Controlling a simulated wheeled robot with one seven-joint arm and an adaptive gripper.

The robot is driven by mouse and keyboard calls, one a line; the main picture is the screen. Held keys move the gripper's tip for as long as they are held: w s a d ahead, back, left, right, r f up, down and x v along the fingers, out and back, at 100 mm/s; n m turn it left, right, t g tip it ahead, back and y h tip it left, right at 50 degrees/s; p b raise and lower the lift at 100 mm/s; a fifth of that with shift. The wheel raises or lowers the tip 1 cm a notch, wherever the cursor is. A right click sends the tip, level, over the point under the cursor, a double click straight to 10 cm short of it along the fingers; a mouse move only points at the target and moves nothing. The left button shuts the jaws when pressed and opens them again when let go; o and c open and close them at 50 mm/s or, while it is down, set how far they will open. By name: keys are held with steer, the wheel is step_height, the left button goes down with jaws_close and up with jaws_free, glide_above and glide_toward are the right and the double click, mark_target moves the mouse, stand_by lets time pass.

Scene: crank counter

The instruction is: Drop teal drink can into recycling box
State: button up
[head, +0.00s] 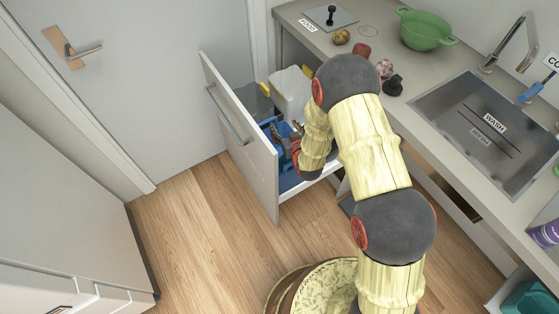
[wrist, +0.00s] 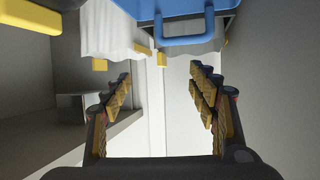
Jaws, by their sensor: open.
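I cannot make out a teal drink can in either view. My gripper (wrist: 160,82) is open, with nothing between its fingers. In the head view the gripper (head: 289,132) is over the pulled-out drawer, at a blue box (head: 286,181) inside it, and my arm hides part of this area. In the wrist view the blue box (wrist: 184,37) with its handle is at the top, beyond the fingertips. I cannot read a label that marks it as the recycling box.
The drawer front (head: 243,140) stands open; a dark bin (head: 254,98) and a white bin (head: 291,90) are behind the blue box. The counter holds a green colander (head: 426,30) and a sink (head: 490,130). A teal container (head: 530,300) is at bottom right. The floor left is clear.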

steer(key=shift+o, duration=0.5)
steer(key=v, duration=1.2)
